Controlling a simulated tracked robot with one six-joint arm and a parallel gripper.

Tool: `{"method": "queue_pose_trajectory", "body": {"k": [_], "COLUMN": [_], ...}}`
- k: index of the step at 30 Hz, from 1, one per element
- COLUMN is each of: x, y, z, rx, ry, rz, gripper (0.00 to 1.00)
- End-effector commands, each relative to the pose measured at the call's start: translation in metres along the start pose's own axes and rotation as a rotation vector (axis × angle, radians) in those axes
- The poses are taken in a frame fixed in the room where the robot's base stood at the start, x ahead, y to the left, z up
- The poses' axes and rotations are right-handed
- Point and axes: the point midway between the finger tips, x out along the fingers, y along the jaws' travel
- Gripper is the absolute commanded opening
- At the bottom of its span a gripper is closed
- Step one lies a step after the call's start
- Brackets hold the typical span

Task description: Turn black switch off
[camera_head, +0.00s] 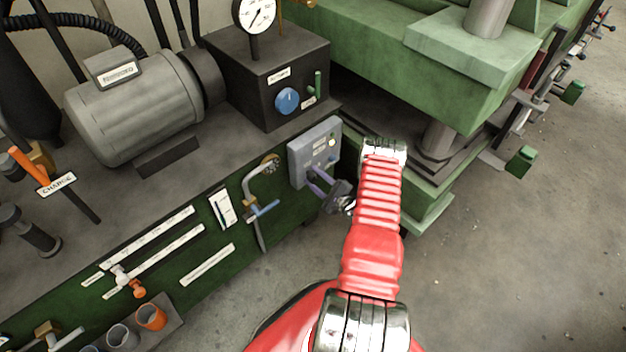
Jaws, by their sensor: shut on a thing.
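A grey control box (301,158) is fixed to the green front of the machine, near the middle of the view. It has small labels and a small pale light or button. My red arm reaches up from the bottom and bends back left to the box. My gripper (318,182) is at the lower part of the box, its fingers pointing at the box face. It is shut on the black switch there. The switch itself is hidden between the fingers, so its position cannot be told.
A bent pipe with a blue-handled valve (263,210) is just left of the box. A dark box with a blue knob (287,100) and a gauge (255,14) stands above. A green press (450,70) is at the right. The concrete floor (500,260) is open at lower right.

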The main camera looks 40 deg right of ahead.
Motion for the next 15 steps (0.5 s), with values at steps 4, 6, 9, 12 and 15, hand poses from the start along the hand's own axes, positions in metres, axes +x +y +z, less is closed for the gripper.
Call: {"method": "queue_pose_trajectory", "body": {"k": [4, 6, 9, 12, 15], "x": [0.0014, 0.0014, 0.0014, 0.0014, 0.0014], "y": [0.0021, 0.0022, 0.0024, 0.0026, 0.0028], "z": [0.0021, 0.0022, 0.0023, 0.0024, 0.0025], "rx": [-0.035, -0.043, -0.048, -0.048, -0.047], "ry": [-0.005, -0.005, -0.005, -0.006, -0.006], "rz": [0.004, 0.005, 0.005, 0.005, 0.006], "gripper": [0.16, 0.16, 0.16, 0.16, 0.16]}}
